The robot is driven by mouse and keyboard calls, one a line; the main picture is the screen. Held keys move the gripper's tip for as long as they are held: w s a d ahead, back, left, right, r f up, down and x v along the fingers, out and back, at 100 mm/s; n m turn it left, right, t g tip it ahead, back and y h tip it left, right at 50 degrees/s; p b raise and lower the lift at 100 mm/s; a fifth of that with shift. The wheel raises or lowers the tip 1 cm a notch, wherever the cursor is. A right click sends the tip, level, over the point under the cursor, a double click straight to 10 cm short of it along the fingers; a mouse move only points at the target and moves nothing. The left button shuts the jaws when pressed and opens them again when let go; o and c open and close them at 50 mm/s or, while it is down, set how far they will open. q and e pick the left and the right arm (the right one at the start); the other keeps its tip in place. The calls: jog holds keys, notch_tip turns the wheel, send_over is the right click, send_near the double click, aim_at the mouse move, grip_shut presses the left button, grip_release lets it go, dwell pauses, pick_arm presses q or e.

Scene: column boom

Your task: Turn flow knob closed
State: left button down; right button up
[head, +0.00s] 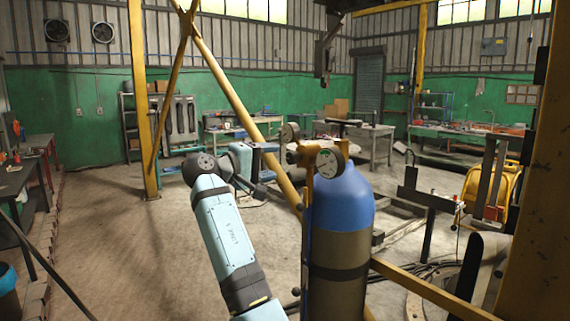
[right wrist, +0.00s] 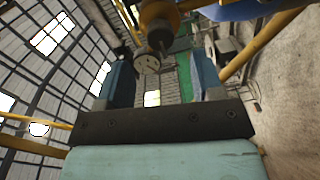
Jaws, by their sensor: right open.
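The gas cylinder (head: 340,240) stands upright at the centre right of the head view, with a blue top and olive body. A brass regulator (head: 305,157) with two round gauges sits on it. In the right wrist view, a brass part with a dark end (right wrist: 160,35), perhaps the flow knob, shows at the top, with a gauge (right wrist: 147,63) below it. My right gripper (head: 272,166) is left of the regulator; its fingers (right wrist: 160,75) are apart with nothing seen held between them. Whether they touch the knob cannot be told. My left gripper is out of view.
A yellow diagonal post (head: 235,95) passes behind the regulator. A yellow rail (head: 430,288) runs right of the cylinder. A yellow upright post (head: 143,100) stands at left. Workbenches (head: 375,140) line the back. Open floor (head: 130,240) lies to the left.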

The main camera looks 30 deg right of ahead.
jog(key=a, duration=0.7)
jog(key=shift+s+a+b, duration=0.15)
jog(key=shift+s+b, duration=0.2)
jog(key=shift+b, duration=0.1)
notch_tip(320, 180, down, 20)
jog(key=w+d+n+t+y+p, duration=0.2)
jog(key=n+t+y, duration=0.25)
jog(key=t, duration=0.25)
jog(key=s+a+f+n+t+y+p, duration=0.1)
jog(key=s+f+n+y, duration=0.15)
jog(key=f, duration=0.55)
jog(key=s+a+f+n+t+y+p, duration=0.1)
jog(key=s+f+y, duration=0.15)
jog(key=f, duration=0.55)
jog(key=s+a+f+y+p, duration=0.1)
jog(key=s+a+f+y, duration=0.15)
jog(key=s+f, duration=0.5)
jog(key=s+a+f+y+p, duration=0.2)
jog(key=s+f+y, duration=0.2)
jog(key=s+f, duration=0.3)
jog(key=s+a+m+y, duration=0.2)
jog(key=s, duration=0.7)
jog(key=s+a+m+y+p, duration=0.1)
jog(key=s+a+m+y, duration=0.1)
jog(key=s, duration=0.8)
jog(key=shift+s+a+f+y, duration=0.15)
jog(key=shift+a+f+y, duration=0.25)
jog(key=shift+f+y, duration=0.1)
